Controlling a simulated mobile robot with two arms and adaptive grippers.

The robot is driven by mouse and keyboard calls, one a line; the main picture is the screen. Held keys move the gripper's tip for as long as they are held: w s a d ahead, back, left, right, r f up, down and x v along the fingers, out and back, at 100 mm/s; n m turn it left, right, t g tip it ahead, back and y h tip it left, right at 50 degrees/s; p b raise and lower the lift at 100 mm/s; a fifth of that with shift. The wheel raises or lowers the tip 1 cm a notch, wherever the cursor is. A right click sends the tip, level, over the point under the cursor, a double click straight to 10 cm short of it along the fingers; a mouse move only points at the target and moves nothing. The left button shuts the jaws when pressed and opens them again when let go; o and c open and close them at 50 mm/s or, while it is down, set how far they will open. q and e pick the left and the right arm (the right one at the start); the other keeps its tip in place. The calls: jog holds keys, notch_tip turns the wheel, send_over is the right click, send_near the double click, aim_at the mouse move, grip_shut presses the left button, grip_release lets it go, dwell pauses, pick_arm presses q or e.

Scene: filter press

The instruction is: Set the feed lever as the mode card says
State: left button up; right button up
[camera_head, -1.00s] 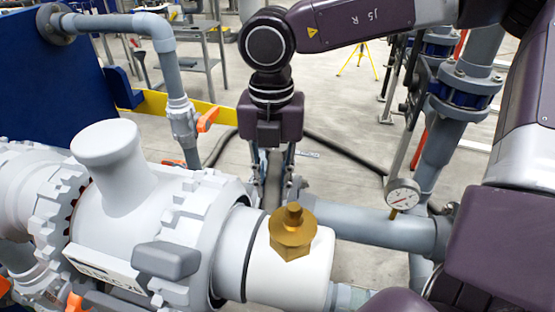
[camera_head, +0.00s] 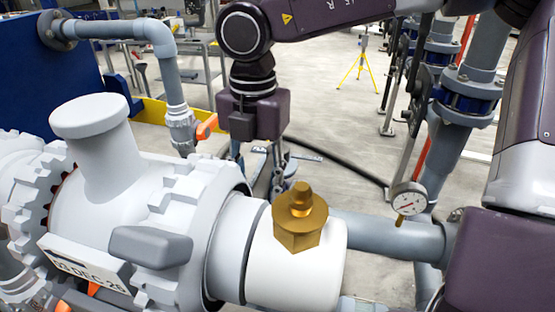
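My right gripper (camera_head: 257,178) points down behind the white pipe section. Its two fingers are spread apart with nothing visible held between them; the fingertips are partly hidden by the white housing. An orange lever (camera_head: 207,126) sits on the valve of the grey pipe, left of the gripper and apart from it. Another orange part (camera_head: 93,289) shows below the housing at lower left. I cannot tell which is the feed lever. A white plate with dark lettering (camera_head: 82,266) is on the housing's front; I cannot tell if it is the mode card. My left gripper is not in view.
The large white housing (camera_head: 110,165) fills the lower left. A brass fitting (camera_head: 300,222) stands on its pipe end, in front of the gripper. A dial gauge (camera_head: 408,199) and grey pipes (camera_head: 385,232) are at right. Open floor (camera_head: 320,110) lies behind.

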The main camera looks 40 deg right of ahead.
aim_at(259, 179)
jog(key=shift+o, duration=0.9)
jog(key=shift+a, duration=0.1)
jog(key=shift+s, duration=0.1)
jog(key=shift+d+r, duration=0.2)
jog(key=shift+r, duration=0.05)
notch_tip(259, 179, up, 7)
jog(key=p, duration=0.3)
jog(key=shift+f+p, duration=0.2)
jog(key=shift+p, duration=0.15)
jog(key=shift+f, duration=0.1)
